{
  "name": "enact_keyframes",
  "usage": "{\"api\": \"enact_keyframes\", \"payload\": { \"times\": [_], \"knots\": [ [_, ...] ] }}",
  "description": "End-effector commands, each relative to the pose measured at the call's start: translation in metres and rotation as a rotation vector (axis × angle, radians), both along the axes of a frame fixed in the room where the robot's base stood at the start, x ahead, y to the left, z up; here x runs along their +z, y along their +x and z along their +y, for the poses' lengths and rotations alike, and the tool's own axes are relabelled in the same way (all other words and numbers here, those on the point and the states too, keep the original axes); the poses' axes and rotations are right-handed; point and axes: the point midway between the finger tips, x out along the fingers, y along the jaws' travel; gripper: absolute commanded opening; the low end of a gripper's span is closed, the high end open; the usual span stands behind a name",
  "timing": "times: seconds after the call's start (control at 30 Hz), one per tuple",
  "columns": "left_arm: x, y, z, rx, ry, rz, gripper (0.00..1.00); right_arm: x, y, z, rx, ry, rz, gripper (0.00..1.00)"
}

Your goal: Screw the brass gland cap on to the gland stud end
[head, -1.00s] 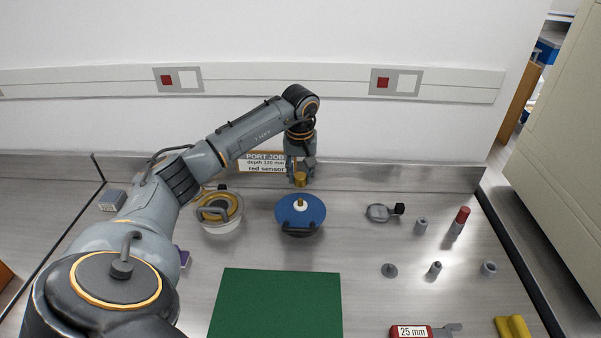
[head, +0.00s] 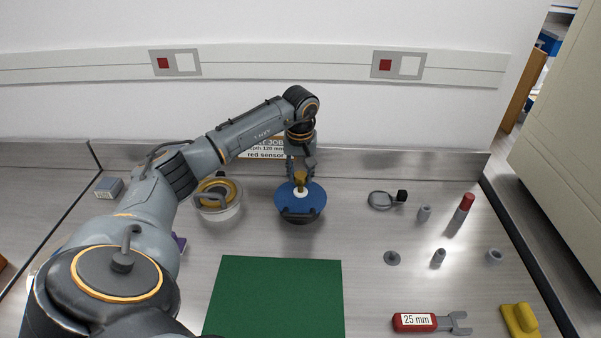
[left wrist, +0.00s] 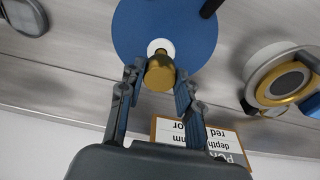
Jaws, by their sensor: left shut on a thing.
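The brass gland cap (head: 300,177) is held in my left gripper (head: 301,172), which points down over the blue round lid. The cap also shows in the left wrist view (left wrist: 160,73), between the two fingers (left wrist: 157,84). The gland stud end is mostly hidden under the cap; its white collar (head: 300,191) stands at the centre of the blue disc (head: 316,203). The cap is right above the collar and lined up with it in the head view. I cannot tell whether cap and stud touch. My right gripper is not in view.
A pot with a yellow ring (head: 232,208) stands left of the blue disc. A sign (head: 262,155) stands behind the gripper. A green mat (head: 275,298) lies in front. Several small grey parts, a red-tipped cylinder (head: 460,215) and a 25 mm wrench (head: 430,322) lie right.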

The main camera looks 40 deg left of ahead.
Motion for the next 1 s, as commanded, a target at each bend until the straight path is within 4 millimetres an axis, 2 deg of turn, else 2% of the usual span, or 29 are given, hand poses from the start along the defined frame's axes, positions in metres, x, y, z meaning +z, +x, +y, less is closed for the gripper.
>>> {"api": "enact_keyframes", "payload": {
  "times": [0.73, 1.0],
  "knots": [
    [0.0001, -0.0001, -0.0006, 0.000, 0.000, -0.001, 0.00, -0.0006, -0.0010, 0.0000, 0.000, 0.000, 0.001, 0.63],
    [-0.0058, -0.0002, -0.0005, 0.000, 0.000, 0.000, 0.00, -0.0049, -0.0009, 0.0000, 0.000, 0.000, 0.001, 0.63]
  ]
}}
